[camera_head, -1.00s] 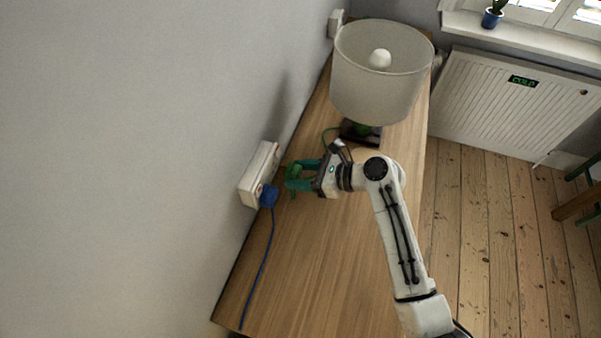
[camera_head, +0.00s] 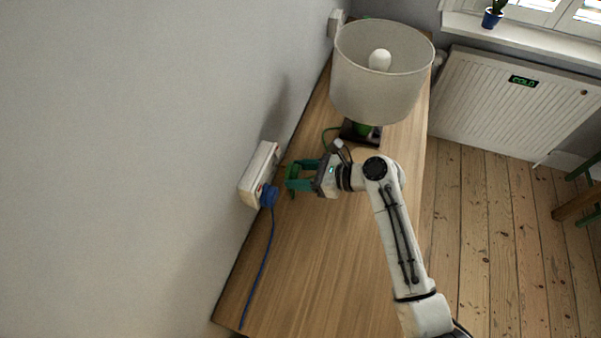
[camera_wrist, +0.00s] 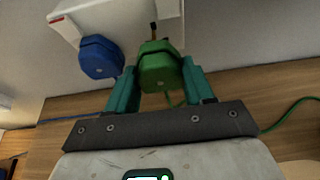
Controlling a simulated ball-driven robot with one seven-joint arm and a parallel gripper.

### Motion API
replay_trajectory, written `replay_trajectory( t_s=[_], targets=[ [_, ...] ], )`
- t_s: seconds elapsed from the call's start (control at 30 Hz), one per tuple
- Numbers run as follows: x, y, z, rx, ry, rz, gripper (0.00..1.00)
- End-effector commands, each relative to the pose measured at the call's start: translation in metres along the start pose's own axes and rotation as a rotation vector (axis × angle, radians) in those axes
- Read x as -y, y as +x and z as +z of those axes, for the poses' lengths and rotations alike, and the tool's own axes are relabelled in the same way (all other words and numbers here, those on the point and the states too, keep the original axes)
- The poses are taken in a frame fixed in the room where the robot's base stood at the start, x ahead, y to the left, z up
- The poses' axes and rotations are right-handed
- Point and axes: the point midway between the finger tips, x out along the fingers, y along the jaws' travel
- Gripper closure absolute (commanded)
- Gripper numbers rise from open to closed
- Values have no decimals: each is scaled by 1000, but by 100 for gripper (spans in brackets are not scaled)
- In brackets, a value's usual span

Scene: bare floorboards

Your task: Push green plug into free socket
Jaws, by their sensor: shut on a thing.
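The white socket block (camera_head: 257,176) is fixed to the wall at the desk's edge; it also shows at the top of the wrist view (camera_wrist: 105,18). A blue plug (camera_head: 268,196) sits in its near socket, and it shows left of the green one in the wrist view (camera_wrist: 100,57). My gripper (camera_head: 292,174) has teal fingers shut on the green plug (camera_wrist: 160,70), just in front of the block. Brass pins show between the green plug and the block, so a gap is visible. The socket's holes are hidden.
A lamp with a large pale shade (camera_head: 381,75) stands behind my arm on the wooden desk (camera_head: 310,255). A green cable (camera_wrist: 290,113) runs over the desk in the wrist view. The blue cable (camera_head: 264,262) lies along the wall side. The near desk top is clear.

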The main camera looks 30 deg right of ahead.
Motion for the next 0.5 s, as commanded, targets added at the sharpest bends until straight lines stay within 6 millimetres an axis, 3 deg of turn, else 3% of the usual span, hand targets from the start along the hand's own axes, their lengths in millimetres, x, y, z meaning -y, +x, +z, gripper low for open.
replay_trajectory(
  t_s=[0.5],
  targets=[
    [0, 11, 5, 0, 0, 1, 97]
  ],
)
